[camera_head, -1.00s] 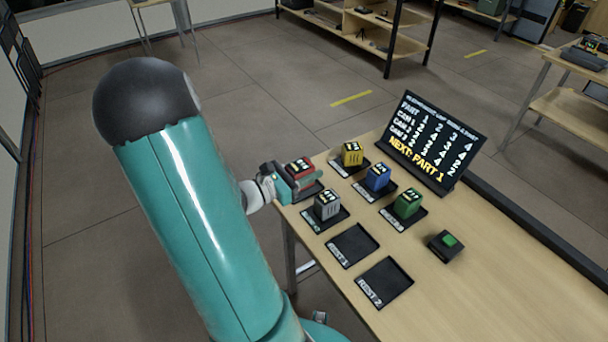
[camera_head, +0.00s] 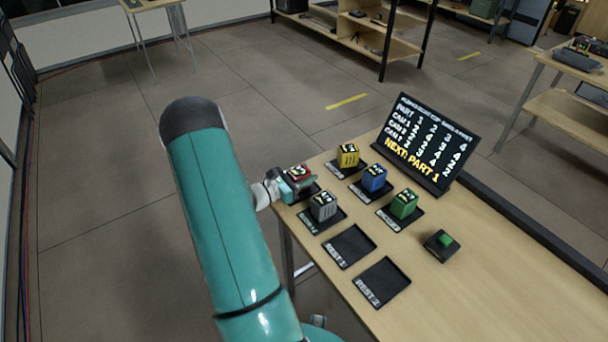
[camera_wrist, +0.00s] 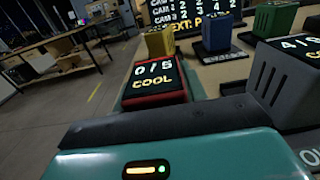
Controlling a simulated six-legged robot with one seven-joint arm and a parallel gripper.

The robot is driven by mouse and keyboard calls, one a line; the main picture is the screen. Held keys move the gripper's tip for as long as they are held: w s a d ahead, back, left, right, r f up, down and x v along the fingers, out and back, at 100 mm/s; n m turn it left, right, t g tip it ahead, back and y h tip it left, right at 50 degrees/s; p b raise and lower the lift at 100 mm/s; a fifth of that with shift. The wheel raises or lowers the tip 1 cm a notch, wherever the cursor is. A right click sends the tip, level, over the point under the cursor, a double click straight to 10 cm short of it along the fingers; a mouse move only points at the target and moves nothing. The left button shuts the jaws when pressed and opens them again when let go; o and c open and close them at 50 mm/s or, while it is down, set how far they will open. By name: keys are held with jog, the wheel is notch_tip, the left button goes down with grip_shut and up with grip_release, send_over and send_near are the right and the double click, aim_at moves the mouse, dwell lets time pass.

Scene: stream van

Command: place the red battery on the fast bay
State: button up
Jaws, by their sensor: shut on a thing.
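The red battery (camera_head: 297,171) is at the near left corner of the table, at a dark tray; whether it is lifted off the tray is unclear. Its top reads "0/5 COOL" in the wrist view (camera_wrist: 155,82). My gripper (camera_head: 296,183) is shut on it, and my teal gripper body hides its lower part. The fast bay cannot be told by its label; the small bay labels are too blurred. The grey battery (camera_head: 323,205) stands in a tray with a greenish label (camera_head: 309,226), right of the red one.
The yellow battery (camera_head: 348,156), blue battery (camera_head: 374,178) and green battery (camera_head: 404,203) stand in their own trays. Trays Rest 1 (camera_head: 350,246) and Rest 2 (camera_head: 382,284) are empty. A black box with a green button (camera_head: 442,244) and a display board (camera_head: 428,142) stand farther right.

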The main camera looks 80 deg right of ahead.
jog(key=shift+f, duration=0.15)
jog(key=o, duration=1.2)
jog(key=v, duration=1.2)
